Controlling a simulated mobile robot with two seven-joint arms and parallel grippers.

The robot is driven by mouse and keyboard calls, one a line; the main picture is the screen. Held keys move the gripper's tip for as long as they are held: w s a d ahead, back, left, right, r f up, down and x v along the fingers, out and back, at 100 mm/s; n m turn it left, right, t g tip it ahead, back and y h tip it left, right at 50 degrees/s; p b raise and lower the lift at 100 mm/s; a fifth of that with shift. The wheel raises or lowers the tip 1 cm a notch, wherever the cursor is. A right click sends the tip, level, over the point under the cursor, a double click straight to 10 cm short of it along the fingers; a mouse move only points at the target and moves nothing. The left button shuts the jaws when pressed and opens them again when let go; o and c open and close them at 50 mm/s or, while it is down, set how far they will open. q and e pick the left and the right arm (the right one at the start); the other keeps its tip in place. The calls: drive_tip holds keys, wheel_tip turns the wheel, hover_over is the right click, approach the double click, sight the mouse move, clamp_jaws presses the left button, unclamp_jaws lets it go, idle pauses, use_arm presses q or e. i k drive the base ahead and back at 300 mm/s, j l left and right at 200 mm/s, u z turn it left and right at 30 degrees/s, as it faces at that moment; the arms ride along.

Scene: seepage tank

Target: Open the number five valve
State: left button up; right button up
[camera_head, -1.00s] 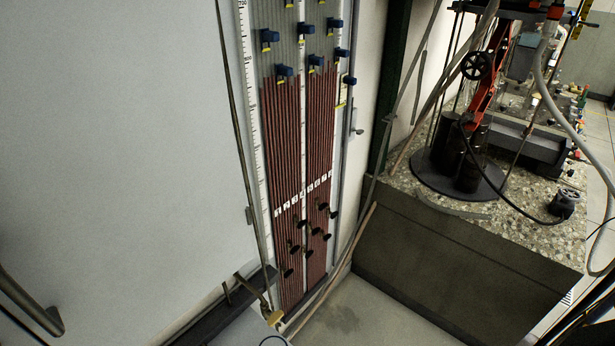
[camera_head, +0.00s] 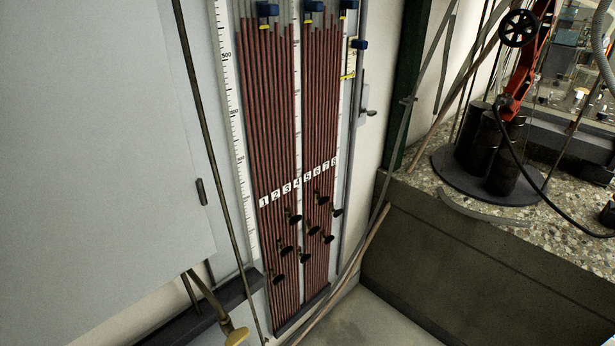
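A panel of red-brown tubes (camera_head: 268,120) stands upright on the wall left of centre. White number tags 1 to 8 run across it, rising to the right. Tag five (camera_head: 308,177) is just right of the white middle scale. Several dark valves with round handles sit below the tags at staggered heights. The valve that appears to line up with tag five (camera_head: 312,230) is in the middle of the group. Whether it is open or shut cannot be told at this size. Neither of my grippers is in view.
A large pale board (camera_head: 90,130) fills the left side. A slanting pipe (camera_head: 340,280) passes right of the valves. A dark-sided block (camera_head: 450,270) with a pebbled top and dark cylinders stands at right.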

sight(313, 229)
drive_tip(key=i+l+u, duration=0.4)
drive_tip(key=l, duration=0.2)
drive_tip(key=i+l+u, duration=0.35)
drive_tip(key=l, duration=0.35)
drive_tip(key=i+l+u, duration=0.2)
drive_tip(key=l, duration=0.15)
drive_tip(key=u, duration=0.5)
drive_tip(key=k+j, duration=0.05)
